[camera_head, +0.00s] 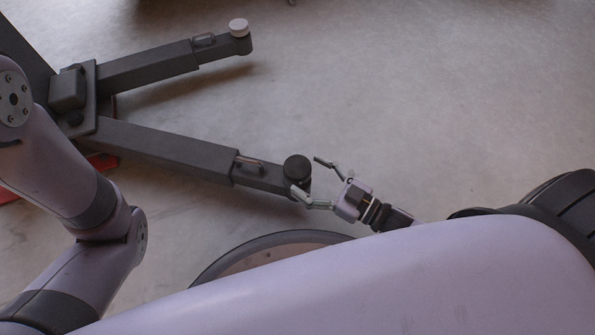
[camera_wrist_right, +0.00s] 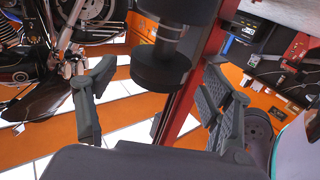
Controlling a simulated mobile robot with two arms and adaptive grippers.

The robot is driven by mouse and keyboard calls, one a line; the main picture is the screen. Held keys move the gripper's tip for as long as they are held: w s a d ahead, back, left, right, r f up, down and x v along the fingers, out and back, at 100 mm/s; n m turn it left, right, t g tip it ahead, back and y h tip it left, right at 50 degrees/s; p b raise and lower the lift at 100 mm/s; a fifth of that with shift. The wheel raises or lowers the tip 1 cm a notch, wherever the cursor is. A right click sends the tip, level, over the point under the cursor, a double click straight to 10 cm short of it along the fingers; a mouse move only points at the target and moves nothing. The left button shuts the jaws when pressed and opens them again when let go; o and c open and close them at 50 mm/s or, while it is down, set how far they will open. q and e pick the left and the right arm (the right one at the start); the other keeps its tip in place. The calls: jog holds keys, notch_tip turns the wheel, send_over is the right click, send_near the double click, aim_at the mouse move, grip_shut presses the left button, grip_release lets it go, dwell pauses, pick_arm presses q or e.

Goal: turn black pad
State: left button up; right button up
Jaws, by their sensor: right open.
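The black pad (camera_head: 297,168) is a round dark disc at the end of the lower dark grey lift arm (camera_head: 180,153) in the head view. It also shows in the right wrist view (camera_wrist_right: 160,70), as a short black disc on a thinner stem. My right gripper (camera_head: 306,175) is open just right of the pad, its two fingers spread toward it. In the right wrist view the pad appears between the two fingers, with visible gaps on both sides; contact is not seen. My left gripper is not in view.
Bare concrete floor (camera_head: 420,100) lies right of the lift arms. The right wrist view shows a motorcycle (camera_wrist_right: 40,60) at left and a workbench with tools (camera_wrist_right: 280,55) at right.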

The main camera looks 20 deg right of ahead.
aim_at(297, 168)
jog(key=shift+b+x, duration=0.6)
jog(key=shift+x, duration=1.3)
jog(key=shift+c, duration=0.4)
jog(key=c, duration=1.1)
